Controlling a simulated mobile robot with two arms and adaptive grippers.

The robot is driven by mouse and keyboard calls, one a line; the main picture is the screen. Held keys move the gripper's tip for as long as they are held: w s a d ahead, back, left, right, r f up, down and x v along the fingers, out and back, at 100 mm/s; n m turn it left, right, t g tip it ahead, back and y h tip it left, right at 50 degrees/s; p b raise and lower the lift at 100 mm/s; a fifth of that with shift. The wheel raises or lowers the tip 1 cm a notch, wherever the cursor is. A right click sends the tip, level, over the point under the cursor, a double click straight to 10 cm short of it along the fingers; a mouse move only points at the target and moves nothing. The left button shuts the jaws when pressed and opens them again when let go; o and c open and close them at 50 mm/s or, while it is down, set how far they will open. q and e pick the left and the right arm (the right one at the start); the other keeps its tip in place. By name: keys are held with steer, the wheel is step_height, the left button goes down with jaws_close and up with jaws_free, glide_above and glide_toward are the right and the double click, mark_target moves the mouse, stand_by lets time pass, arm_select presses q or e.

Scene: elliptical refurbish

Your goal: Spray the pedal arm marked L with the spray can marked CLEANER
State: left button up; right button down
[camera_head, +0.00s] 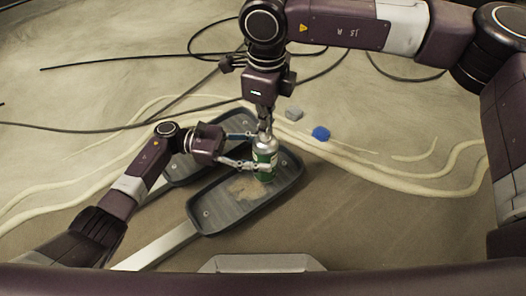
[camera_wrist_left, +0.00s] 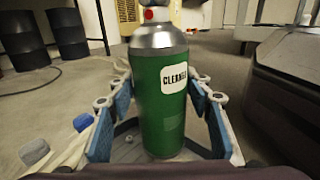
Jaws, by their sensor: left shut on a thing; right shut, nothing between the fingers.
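The green spray can (camera_head: 266,158) stands upright over the far end of the front pedal; its label reads CLEANER in the left wrist view (camera_wrist_left: 172,105). My left gripper (camera_head: 257,151) is shut around its body. My right gripper (camera_head: 265,123) points down at the can's top, shut with nothing between its fingers; contact with the nozzle cannot be told. The front pedal (camera_head: 215,207), with a light arm (camera_head: 158,245), bears a brownish patch (camera_head: 243,189). A second pedal (camera_head: 180,173) lies behind, partly hidden by my left arm. No L mark is legible. No spray is visible.
A blue cap (camera_head: 321,133) and a grey block-like piece (camera_head: 293,113) lie on the floor beyond the can. Dark cables (camera_head: 100,132) and pale raised strands (camera_head: 400,185) cross the floor. Dark drums (camera_wrist_left: 67,33) stand in the background. Floor at the right is fairly clear.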

steer(key=shift+f, duration=0.25)
stand_by(0.3)
steer(key=shift+r, duration=2.55)
step_height(320, 180, up, 12)
